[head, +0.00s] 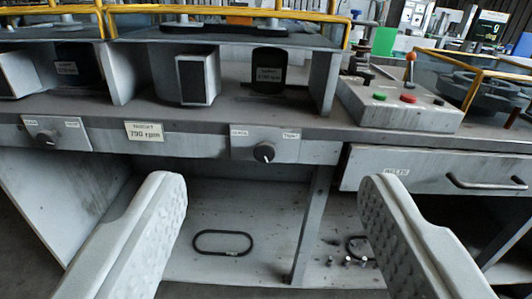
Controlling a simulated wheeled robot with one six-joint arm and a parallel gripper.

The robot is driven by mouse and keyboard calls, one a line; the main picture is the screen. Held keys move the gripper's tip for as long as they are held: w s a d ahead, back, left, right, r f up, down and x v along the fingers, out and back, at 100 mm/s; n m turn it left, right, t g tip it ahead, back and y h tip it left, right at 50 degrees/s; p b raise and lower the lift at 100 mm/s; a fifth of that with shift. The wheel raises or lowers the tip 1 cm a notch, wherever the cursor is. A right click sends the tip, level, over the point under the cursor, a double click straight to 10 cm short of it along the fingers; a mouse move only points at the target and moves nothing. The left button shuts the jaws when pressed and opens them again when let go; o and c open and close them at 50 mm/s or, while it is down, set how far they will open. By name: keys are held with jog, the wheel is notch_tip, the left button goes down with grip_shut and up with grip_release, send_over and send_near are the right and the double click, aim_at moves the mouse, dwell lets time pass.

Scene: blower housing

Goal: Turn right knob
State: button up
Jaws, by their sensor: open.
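The right knob (264,152) is a small dark round knob with a light pointer mark, on a pale plate on the front face of the grey bench. Small labels sit above it on both sides. A similar left knob (46,137) sits on its own plate at the far left. My gripper (268,185) is open, with its two pale textured fingers wide apart at the lower left and lower right. The right knob shows between the fingers, farther off and above the line of the fingertips. Nothing is held.
A label reading 790 rpm (144,131) is between the knobs. A control box (402,105) with buttons and an orange-topped lever stands at right, above a drawer with a handle (486,183). The lower shelf holds a black loop (222,243) and small loose parts.

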jog(key=w+f, duration=0.9)
send_near(264, 154)
jog(key=shift+n, duration=0.4)
jog(key=w, duration=0.9)
jog(key=c, duration=1)
